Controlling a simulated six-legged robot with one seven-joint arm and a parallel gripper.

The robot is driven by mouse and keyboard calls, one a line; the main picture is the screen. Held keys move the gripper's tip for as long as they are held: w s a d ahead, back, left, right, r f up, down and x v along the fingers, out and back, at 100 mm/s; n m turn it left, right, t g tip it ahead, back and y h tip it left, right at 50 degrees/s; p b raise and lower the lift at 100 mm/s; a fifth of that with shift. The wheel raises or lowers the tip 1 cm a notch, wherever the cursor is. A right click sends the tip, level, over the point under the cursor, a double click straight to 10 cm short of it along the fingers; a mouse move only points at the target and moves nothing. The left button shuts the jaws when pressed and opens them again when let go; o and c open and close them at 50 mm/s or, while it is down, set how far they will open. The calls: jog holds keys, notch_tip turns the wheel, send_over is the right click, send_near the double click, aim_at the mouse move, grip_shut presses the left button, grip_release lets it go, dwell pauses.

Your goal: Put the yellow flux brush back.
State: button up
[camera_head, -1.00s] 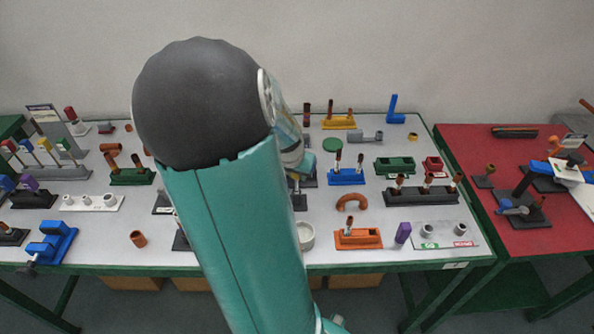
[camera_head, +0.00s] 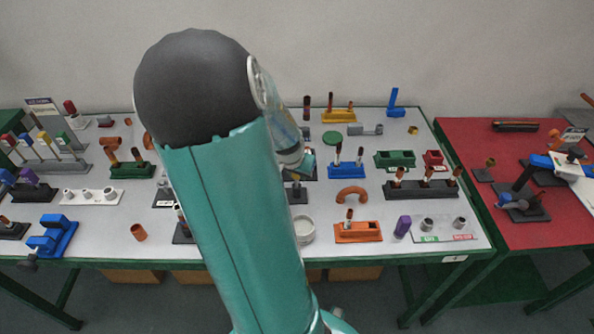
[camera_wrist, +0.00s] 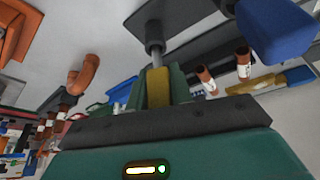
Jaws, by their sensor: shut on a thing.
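In the wrist view my gripper (camera_wrist: 158,98) is shut on the yellow flux brush (camera_wrist: 158,88), its green fingers on either side of the yellow handle. A short pale metal shaft (camera_wrist: 156,60) runs from the handle to a dark grey cylindrical piece (camera_wrist: 154,32). I cannot tell whether this piece belongs to the brush or to a holder. A dark flat plate (camera_wrist: 175,12) lies behind it. In the head view my arm hides most of the gripper and the brush.
A grey rack (camera_head: 50,167) with several coloured handles stands at the left of the grey table. A blue stand (camera_head: 345,175), an orange holder (camera_head: 358,234) and an orange arch (camera_head: 352,193) are right of my arm. A large blue part (camera_wrist: 270,28) is close in the wrist view.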

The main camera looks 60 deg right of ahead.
jog(key=shift+f, duration=0.2)
jog(key=o, duration=0.9)
jog(key=shift+v, duration=6.9)
jog(key=shift+w, duration=0.1)
